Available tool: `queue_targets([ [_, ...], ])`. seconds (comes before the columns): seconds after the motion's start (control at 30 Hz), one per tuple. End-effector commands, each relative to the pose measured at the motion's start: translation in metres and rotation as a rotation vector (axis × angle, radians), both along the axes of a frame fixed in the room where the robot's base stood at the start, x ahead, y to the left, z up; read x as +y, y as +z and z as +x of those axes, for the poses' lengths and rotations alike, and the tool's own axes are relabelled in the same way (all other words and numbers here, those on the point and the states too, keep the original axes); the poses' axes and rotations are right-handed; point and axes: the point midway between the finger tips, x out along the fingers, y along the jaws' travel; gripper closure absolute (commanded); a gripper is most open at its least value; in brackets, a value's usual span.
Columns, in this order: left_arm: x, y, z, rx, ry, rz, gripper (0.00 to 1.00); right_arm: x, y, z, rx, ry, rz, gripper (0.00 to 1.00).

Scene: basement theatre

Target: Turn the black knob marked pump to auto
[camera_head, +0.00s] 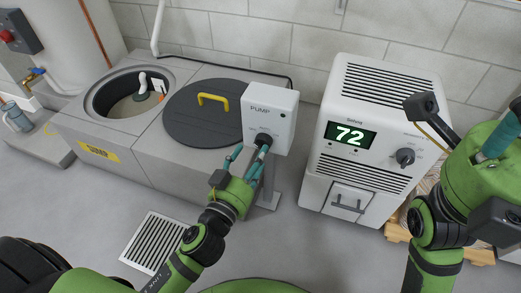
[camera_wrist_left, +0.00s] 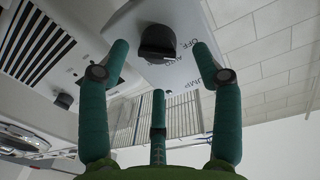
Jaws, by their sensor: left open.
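The white box marked PUMP (camera_head: 272,100) stands on a post beside the tank lid. Its black knob (camera_head: 264,137) is low on the front face, partly behind my fingers. My left gripper (camera_head: 251,152) is open at the knob, with its teal fingers pointing up at it. In the left wrist view the knob (camera_wrist_left: 157,42) shows between the spread fingertips, with gaps at both sides. Printed words, including OFF and PUMP, show beside it. The knob's exact setting is not clear. My right gripper (camera_head: 500,137) is at the right edge, partly cut off, away from the box.
A white dehumidifier (camera_head: 325,185) reading 72, with its own black knob (camera_head: 405,157), stands right of the pump box. A round dark lid (camera_head: 200,125) with a yellow handle and an open pit (camera_head: 100,105) lie left. A floor grate (camera_head: 155,240) is in front.

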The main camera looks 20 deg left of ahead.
Motion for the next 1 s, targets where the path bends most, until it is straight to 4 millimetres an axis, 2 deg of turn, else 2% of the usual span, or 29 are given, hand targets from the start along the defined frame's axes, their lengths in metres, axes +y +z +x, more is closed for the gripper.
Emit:
queue_targets([
  [0.1, -0.002, 0.0, 0.017, -0.002, -0.001, 0.003, 0.35, 0.0, 0.0, -0.001, -0.007, 0.0, 0.0, 0.6],
  [0.3, -0.004, 0.0, 0.034, -0.002, -0.001, 0.001, 0.35, 0.0, 0.002, -0.002, -0.017, -0.001, 0.0, 0.6],
  [0.67, -0.004, 0.0, 0.038, 0.001, -0.001, -0.001, 0.35, 0.001, 0.003, -0.002, -0.019, -0.001, 0.0, 0.6],
  [0.7, -0.004, 0.0, 0.038, 0.001, -0.001, -0.001, 0.51, 0.001, 0.003, -0.002, -0.019, -0.001, 0.0, 0.6],
  [0.77, -0.004, 0.0, 0.038, 0.001, -0.001, -0.001, 0.75, 0.001, 0.003, -0.002, -0.019, -0.001, 0.0, 0.6],
  [0.8, -0.004, 0.0, 0.038, 0.001, -0.001, -0.001, 0.91, 0.001, 0.003, -0.002, -0.019, -0.001, 0.0, 0.6],
  [1.0, -0.004, 0.001, 0.038, -0.002, -0.001, 0.001, 0.91, 0.001, 0.003, -0.003, -0.019, 0.0, -0.001, 0.6],
])
